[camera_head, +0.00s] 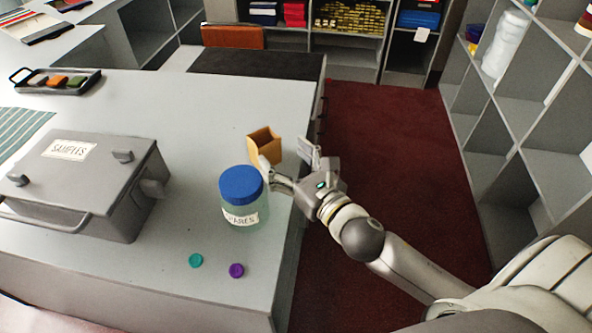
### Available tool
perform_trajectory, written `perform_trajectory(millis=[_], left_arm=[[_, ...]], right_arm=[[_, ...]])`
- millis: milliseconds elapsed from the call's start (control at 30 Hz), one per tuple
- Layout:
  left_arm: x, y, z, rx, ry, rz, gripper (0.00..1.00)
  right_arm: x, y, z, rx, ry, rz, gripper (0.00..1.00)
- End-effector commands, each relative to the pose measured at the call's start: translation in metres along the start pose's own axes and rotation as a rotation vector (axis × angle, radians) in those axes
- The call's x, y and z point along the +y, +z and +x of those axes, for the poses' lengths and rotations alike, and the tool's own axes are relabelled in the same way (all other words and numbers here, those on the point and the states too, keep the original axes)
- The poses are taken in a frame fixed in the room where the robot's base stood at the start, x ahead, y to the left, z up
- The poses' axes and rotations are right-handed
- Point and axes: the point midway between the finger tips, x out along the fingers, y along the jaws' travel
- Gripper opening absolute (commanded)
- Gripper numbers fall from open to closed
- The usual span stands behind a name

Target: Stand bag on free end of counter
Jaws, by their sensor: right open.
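A small tan, open-topped bag (262,145) stands upright on the grey counter (205,110), close to its right edge. My right gripper (285,156) is open just to the right of the bag. One finger reaches in front of the bag's lower right side; the other is farther right, by the counter's edge. I cannot tell whether a finger touches the bag. My left gripper is not in view.
A blue-lidded jar (242,205) labelled SPARES stands close to the right gripper. A grey SAMPLES case (105,193) is at left. Teal (195,260) and purple (236,270) discs lie in front. The counter's back middle is clear. Shelves (520,110) line the right.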

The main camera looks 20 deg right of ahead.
Motion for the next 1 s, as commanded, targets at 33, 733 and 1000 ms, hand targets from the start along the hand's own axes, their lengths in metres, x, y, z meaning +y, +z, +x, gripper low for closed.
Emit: perform_trajectory(millis=[33, 733, 1000], left_arm=[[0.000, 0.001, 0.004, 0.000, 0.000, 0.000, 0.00], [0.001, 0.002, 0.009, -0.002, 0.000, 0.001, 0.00], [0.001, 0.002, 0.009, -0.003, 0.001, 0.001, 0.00]], right_arm=[[0.000, -0.002, -0.009, 0.001, 0.001, -0.001, 0.74], [0.000, 0.001, -0.036, 0.000, -0.001, 0.003, 0.74], [-0.017, -0.022, -0.043, 0.081, -0.121, 0.342, 0.74]])
